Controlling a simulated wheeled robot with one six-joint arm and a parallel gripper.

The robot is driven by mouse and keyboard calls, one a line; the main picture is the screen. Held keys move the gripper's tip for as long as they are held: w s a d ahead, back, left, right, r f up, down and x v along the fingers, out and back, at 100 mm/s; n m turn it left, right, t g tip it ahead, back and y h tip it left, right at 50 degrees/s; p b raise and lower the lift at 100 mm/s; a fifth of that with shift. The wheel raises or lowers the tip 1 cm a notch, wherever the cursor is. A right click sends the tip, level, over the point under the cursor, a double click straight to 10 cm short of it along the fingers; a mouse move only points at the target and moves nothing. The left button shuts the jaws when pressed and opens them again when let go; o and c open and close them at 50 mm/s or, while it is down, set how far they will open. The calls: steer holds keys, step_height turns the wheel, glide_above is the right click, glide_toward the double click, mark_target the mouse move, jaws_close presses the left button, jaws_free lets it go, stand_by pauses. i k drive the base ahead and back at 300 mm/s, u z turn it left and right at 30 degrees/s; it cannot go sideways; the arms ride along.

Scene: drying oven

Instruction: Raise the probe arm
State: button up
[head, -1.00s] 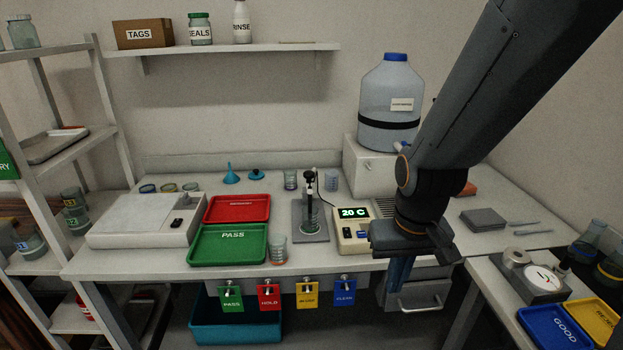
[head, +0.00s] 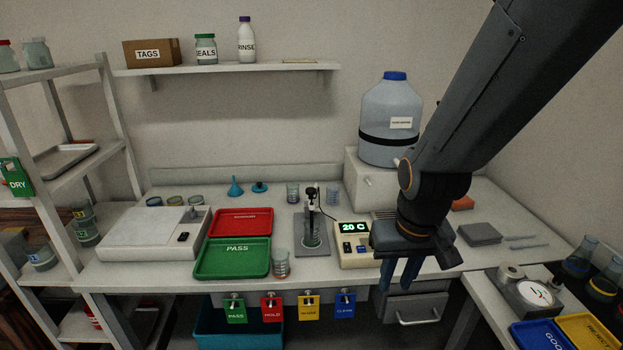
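The probe arm (head: 312,199) is a dark piece on a small grey stand (head: 313,248) in the middle of the bench. Its probe points down into a small glass beaker (head: 312,234) on the stand. A beige meter (head: 354,256) reading "20 C" stands just right of it, joined by a dark cable. My gripper (head: 398,282) hangs at the bench's front edge, right of the meter and apart from the probe stand. Its two fingers point down with a gap between them and nothing visible in it.
Red (head: 241,217) and green (head: 232,262) trays and a front beaker (head: 281,264) stand left of the probe stand. A large water jug (head: 390,118) on a white box is behind right. Coloured tags (head: 309,309) hang along the front edge. A side table (head: 500,303) is at right.

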mark_target(312, 192)
steer(key=i, duration=1.05)
steer(key=u, duration=0.6)
